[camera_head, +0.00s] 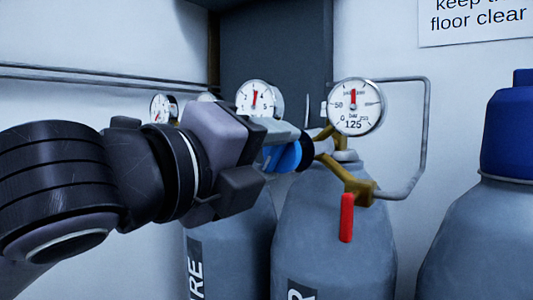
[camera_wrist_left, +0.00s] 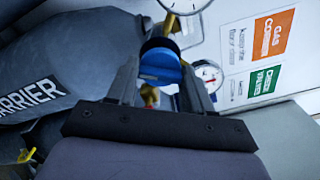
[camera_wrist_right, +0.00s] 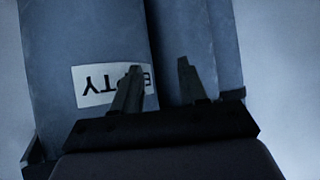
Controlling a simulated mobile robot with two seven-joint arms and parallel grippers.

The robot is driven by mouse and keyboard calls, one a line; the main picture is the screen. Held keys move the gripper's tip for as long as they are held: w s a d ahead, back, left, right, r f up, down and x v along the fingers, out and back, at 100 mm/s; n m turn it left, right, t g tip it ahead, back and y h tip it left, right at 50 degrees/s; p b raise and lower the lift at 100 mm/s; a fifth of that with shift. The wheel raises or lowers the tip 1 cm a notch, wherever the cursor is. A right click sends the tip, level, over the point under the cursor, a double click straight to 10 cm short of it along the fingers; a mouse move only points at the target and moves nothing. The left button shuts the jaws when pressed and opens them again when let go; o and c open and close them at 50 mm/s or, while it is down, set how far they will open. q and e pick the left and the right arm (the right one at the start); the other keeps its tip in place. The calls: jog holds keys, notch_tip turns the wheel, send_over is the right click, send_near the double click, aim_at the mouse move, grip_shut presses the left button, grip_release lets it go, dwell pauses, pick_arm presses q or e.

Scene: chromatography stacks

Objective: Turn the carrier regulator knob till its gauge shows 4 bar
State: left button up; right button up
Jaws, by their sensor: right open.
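The blue carrier regulator knob (camera_head: 286,157) faces my left gripper (camera_head: 283,150) in the head view. The left wrist view shows the blue knob (camera_wrist_left: 160,66) between the fingertips, which lie against its two sides. A small white gauge (camera_head: 256,98) above the gripper has its red needle pointing nearly straight up, between the marks 2 and 5; its exact reading is too small to tell. A larger gauge (camera_head: 355,106) is on the right, its red needle up. My right gripper (camera_wrist_right: 159,62) is open and empty before grey cylinders.
The carrier cylinder (camera_head: 335,230) stands below the regulator, with a red lever (camera_head: 346,218) hanging from its brass fitting. A blue-capped cylinder (camera_head: 510,130) stands at the right. A bent pipe (camera_head: 427,130) runs beside the large gauge. An EMPTY label (camera_wrist_right: 95,86) shows in the right wrist view.

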pick_arm(q)
jog(key=shift+r+m+p, duration=0.25)
jog(key=shift+m+p, duration=0.85)
jog(key=shift+f+m+p, duration=0.2)
jog(key=shift+m+p, duration=0.3)
jog(key=shift+m, duration=0.5)
jog(key=o, duration=1.1)
jog(key=shift+c, duration=0.2)
jog(key=b+v, duration=0.1)
jog(key=v, duration=0.6)
jog(key=shift+a, duration=0.1)
